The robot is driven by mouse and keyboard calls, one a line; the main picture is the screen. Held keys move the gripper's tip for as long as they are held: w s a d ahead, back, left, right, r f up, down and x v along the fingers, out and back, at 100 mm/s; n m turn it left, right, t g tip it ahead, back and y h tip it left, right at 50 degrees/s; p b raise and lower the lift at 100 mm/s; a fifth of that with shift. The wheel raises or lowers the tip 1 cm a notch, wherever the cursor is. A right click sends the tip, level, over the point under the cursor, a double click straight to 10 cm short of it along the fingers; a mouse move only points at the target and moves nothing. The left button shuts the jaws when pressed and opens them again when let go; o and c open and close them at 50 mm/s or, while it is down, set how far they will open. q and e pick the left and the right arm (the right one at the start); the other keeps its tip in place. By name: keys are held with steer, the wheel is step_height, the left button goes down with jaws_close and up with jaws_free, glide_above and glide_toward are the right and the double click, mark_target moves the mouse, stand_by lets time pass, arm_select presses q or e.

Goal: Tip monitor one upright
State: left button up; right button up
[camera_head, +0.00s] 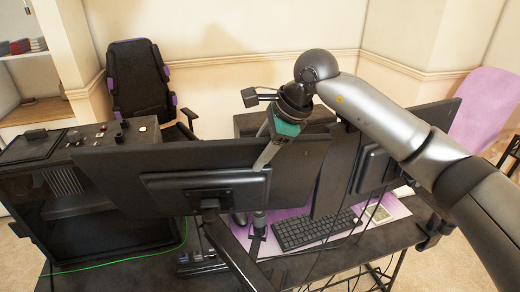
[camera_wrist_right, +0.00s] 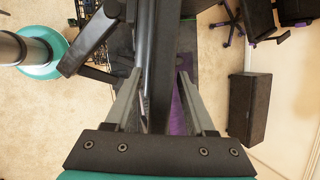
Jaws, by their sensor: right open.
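Two black monitors stand on the desk, seen from behind in the head view: a left monitor (camera_head: 110,180) and a right monitor (camera_head: 336,180) angled away from it. The left monitor leans, with its back and mount facing me; I cannot tell which is monitor one. My right gripper (camera_head: 261,158) is at the left monitor's top edge, right of its middle, with one grey finger in front of its back. In the right wrist view the gripper (camera_wrist_right: 160,76) is open, its fingers either side of a dark thin panel (camera_wrist_right: 158,45). Contact is unclear. My left gripper is out of view.
A black computer case (camera_head: 105,228) stands at the left. A keyboard (camera_head: 312,228) lies on a purple mat (camera_head: 395,209) beyond the monitors. Cables hang at the near side. A black chair (camera_head: 137,80) and a purple chair (camera_head: 483,112) stand behind.

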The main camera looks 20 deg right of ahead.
jaws_close()
stand_by(0.4)
stand_by(1.0)
